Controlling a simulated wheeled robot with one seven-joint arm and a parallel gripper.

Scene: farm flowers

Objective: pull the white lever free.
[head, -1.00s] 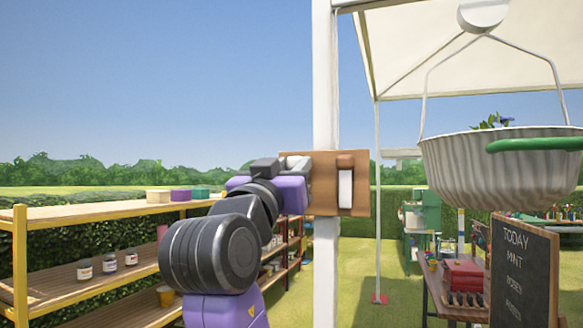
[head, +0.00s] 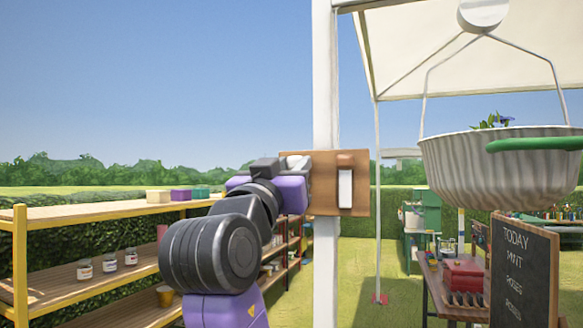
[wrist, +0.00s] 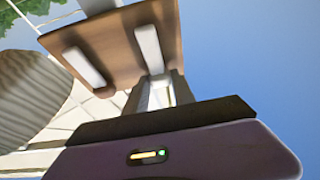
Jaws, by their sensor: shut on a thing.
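A brown wooden board (head: 327,196) is fixed to a white post in the head view. It also fills the upper middle of the wrist view (wrist: 115,50). Two white bars show on it in the wrist view. The farther bar (wrist: 85,68) stands clear of my gripper and shows on the board's right side in the head view (head: 345,188). The nearer white lever (wrist: 150,50) runs down to my gripper (wrist: 159,92), which is shut on it. In the head view my gripper and arm hide most of this lever at the board's left side.
A ribbed hanging basket (head: 500,165) with a green handle hangs at the right. A chalkboard sign (head: 522,270) stands below it. A wooden shelf (head: 110,210) with jars is at the left. Open grass lies behind the post.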

